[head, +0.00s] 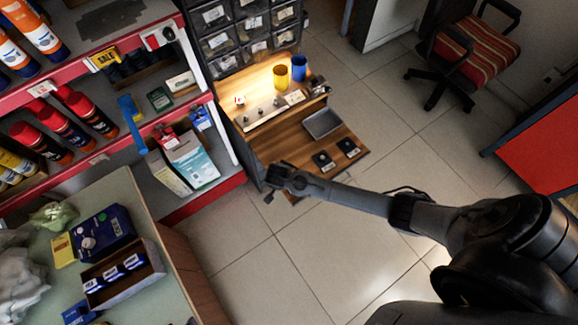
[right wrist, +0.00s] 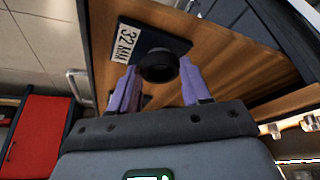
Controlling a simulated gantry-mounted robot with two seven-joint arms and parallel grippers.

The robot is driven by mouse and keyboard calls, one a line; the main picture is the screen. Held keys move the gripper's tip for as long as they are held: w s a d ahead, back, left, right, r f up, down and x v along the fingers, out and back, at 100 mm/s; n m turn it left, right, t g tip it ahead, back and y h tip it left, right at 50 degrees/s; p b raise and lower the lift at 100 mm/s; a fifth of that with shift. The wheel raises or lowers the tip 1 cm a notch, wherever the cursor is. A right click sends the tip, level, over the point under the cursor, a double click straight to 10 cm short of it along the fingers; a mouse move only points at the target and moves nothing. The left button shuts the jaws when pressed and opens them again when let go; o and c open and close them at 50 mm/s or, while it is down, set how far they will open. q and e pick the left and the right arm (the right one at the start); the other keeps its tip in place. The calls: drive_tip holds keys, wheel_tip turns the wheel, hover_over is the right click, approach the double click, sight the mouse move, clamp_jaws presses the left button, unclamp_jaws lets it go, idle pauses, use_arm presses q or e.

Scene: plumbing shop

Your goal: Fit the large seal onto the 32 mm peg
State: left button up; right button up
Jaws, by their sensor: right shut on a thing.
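My right gripper (head: 285,180) is over the front left corner of the wooden bench. In the right wrist view its purple fingers (right wrist: 158,67) are shut on a black round seal (right wrist: 158,75), held between the fingertips. The seal is in front of a dark base plate with a white "32 MM" label (right wrist: 125,44). The 32 mm peg itself is hidden, and I cannot tell whether the seal is around it or above it. In the head view the arm hides the seal. My left gripper is not in view.
Two dark plates with small pegs (head: 322,160) (head: 347,148) lie on the bench's right part. A grey tray (head: 322,123), a strip with small fittings (head: 267,110), and yellow (head: 281,77) and blue (head: 299,68) cups are behind. Drawers (head: 240,30) stand at the back left.

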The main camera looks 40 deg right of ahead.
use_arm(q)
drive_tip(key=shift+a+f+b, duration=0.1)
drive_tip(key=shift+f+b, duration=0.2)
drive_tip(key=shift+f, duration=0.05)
use_arm(e)
drive_tip(key=shift+f, duration=0.65)
drive_tip(key=o, duration=0.7)
drive_tip(key=shift+r, duration=0.1)
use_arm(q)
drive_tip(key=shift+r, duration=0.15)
use_arm(e)
drive_tip(key=shift+r, duration=0.1)
drive_tip(key=shift+s+a+r+p, duration=0.1)
drive_tip(key=shift+a+r+p, duration=0.1)
drive_tip(key=shift+r+p, duration=0.5)
drive_tip(key=p+v, duration=0.4)
drive_tip(key=shift+p, duration=0.4)
use_arm(q)
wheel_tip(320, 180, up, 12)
drive_tip(key=p, duration=0.6)
use_arm(e)
drive_tip(key=v, duration=0.5)
drive_tip(key=shift+a+r, duration=0.15)
